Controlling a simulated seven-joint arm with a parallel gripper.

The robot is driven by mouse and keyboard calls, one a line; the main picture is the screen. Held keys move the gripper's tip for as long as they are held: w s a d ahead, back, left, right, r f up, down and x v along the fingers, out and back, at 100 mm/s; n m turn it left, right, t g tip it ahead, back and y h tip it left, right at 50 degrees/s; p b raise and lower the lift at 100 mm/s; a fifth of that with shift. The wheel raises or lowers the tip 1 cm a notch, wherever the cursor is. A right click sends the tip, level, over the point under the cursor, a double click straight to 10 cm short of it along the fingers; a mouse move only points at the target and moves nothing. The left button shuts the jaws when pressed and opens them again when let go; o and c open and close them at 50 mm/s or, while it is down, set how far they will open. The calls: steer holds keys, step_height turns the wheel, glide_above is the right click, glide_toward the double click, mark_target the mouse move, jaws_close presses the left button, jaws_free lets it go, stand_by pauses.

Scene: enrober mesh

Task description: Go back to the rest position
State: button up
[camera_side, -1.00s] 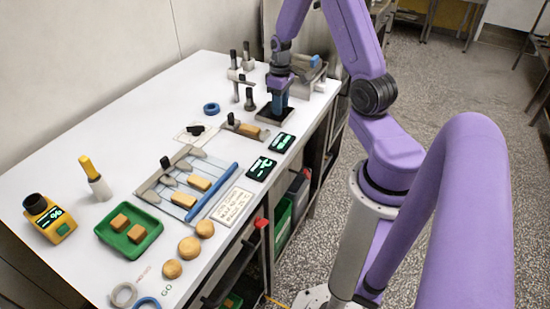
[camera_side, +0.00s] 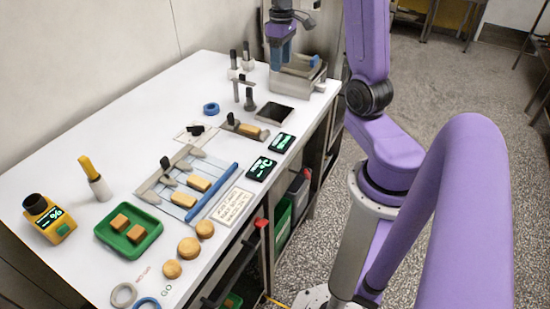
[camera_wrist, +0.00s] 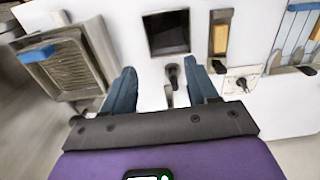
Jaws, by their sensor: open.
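My gripper (camera_side: 281,62) is raised in the air at the far end of the white table (camera_side: 120,135), in front of the steel box in the side view. In the wrist view my gripper (camera_wrist: 161,78) has its two blue fingers spread apart, with nothing held between them. A black-topped post (camera_wrist: 173,76) shows between the fingers, on the table below and apart from them. The dark square tray (camera_side: 275,112) lies uncovered on the table and also shows in the wrist view (camera_wrist: 167,34).
The steel box (camera_side: 298,82) with a blue bar stands at the table's far end. Upright posts (camera_side: 248,98) stand near it. A slatted rack with bars (camera_side: 187,183), a green tray (camera_side: 153,236) and round biscuits (camera_side: 189,247) are nearer. Air above the table looks clear.

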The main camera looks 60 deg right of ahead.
step_height(320, 180, up, 2)
steer(key=shift+r, duration=0.1)
steer(key=s+a+n, duration=0.2)
steer(key=a+n, duration=0.1)
steer(key=a, duration=0.8)
steer(key=s+a+n, duration=0.3)
steer(key=a, duration=0.8)
steer(key=s+a+f+n, duration=0.1)
steer(key=s+a+n, duration=0.2)
steer(key=s, duration=0.5)
steer(key=s+a+f+n, duration=0.2)
steer(key=s+a, duration=0.3)
steer(key=s, duration=0.3)
steer(key=shift+s+n, duration=0.3)
steer(key=shift+n, duration=0.4)
